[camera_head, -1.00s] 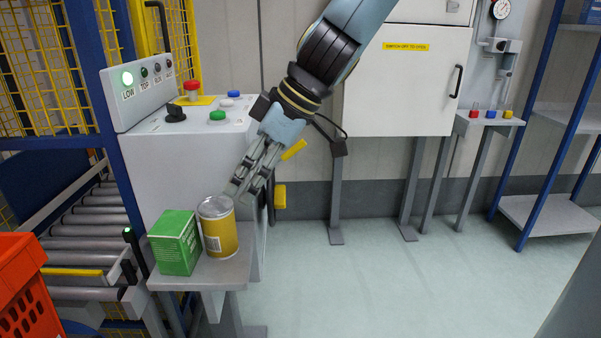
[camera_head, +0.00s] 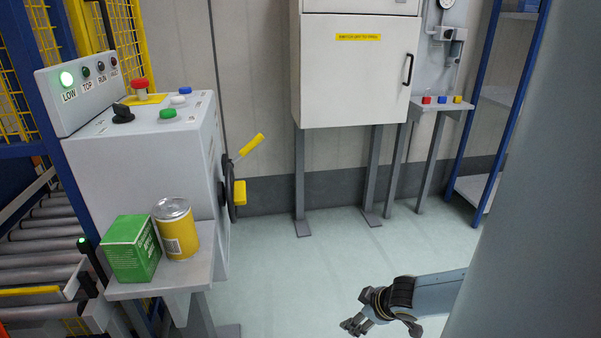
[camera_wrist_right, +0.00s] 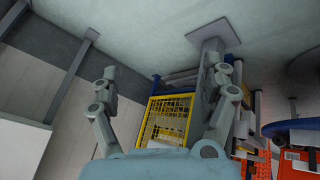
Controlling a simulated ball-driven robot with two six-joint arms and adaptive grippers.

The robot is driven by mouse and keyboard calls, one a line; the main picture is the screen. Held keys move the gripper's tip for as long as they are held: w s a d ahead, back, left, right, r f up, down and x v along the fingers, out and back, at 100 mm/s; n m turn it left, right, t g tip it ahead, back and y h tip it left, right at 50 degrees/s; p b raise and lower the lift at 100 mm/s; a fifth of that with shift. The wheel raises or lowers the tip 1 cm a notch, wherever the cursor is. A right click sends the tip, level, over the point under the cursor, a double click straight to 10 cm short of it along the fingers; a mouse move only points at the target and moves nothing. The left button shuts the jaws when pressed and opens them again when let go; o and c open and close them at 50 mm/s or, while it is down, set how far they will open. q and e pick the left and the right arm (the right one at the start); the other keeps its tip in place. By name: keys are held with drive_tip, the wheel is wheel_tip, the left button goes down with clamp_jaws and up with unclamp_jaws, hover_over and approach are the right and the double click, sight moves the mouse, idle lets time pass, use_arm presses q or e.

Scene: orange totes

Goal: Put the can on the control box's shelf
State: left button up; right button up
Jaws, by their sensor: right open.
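The yellow can (camera_head: 178,230) with a silver lid stands upright on the small grey shelf (camera_head: 200,268) on the front of the control box (camera_head: 150,160). A green box (camera_head: 131,249) stands close on its left. My right gripper (camera_head: 352,326) is low at the bottom of the head view, well to the right of the shelf and apart from the can. In the right wrist view its two fingers (camera_wrist_right: 160,85) are spread with nothing between them. My left gripper is not in view.
A roller conveyor (camera_head: 45,245) runs along the left. A crank with yellow handles (camera_head: 240,190) sticks out from the control box's right side. A white cabinet (camera_head: 355,75) on legs stands at the back. The floor between is clear.

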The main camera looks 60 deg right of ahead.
drive_tip(key=s+a+f+g, duration=0.1)
drive_tip(key=s+a+f, duration=0.3)
drive_tip(key=s+a, duration=0.2)
drive_tip(key=s+a+f+g+y, duration=0.1)
drive_tip(key=s+a+f+g, duration=0.1)
drive_tip(key=s+a+f, duration=0.2)
drive_tip(key=s+a+f+g+y, duration=0.1)
drive_tip(key=s+a+f, duration=0.3)
drive_tip(key=s+a, duration=0.4)
drive_tip(key=a, duration=0.4)
drive_tip(key=shift+f+n+g, duration=0.2)
drive_tip(key=shift+n+g, duration=0.1)
drive_tip(key=shift+s, duration=0.1)
